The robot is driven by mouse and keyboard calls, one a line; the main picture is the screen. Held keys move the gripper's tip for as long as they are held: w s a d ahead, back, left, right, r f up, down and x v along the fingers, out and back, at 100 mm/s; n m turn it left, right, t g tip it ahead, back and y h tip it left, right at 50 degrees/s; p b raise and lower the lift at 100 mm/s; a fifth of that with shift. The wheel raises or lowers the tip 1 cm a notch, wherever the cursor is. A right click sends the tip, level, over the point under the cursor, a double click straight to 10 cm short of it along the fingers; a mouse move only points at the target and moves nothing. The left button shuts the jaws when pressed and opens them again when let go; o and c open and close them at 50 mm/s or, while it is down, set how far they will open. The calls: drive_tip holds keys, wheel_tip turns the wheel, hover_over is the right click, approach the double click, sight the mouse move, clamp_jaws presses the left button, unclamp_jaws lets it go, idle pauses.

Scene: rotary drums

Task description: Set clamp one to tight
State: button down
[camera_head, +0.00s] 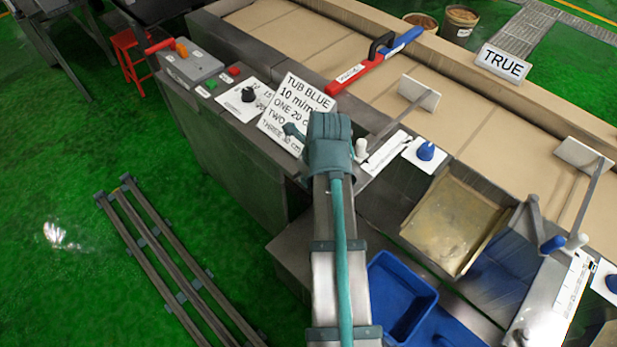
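No label readable here says which part is clamp one. A blue knob (425,151) sits on a white plate beside the conveyor, right of my arm. A second blue knob (612,283) on a white plate is cut by the right edge. A rod with a white end knob (361,148) carries a white paddle (418,93) over the belt; a similar paddle (583,155) stands further right. My gripper (294,132) is at the far end of my arm, just left of the white end knob. Only a small teal part shows; its fingertips are hidden behind the wrist.
A sign (296,105) reads TUB BLUE; another (503,64) reads TRUE. A black dial (248,95) and grey switch box (190,66) are at left. A red-and-blue bar (375,62) crosses the belt. A blue tub (402,298) and metal tray (455,222) are right of my arm.

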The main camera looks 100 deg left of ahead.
drive_tip(key=shift+r, duration=0.1)
drive_tip(key=w+d+r+b, duration=0.1)
drive_tip(key=d+r+b, duration=0.2)
drive_tip(key=d+r, duration=0.3)
drive_tip(key=v, duration=0.3)
drive_tip(key=shift+r, duration=0.35)
drive_tip(key=shift+a, duration=0.1)
idle(0.5)
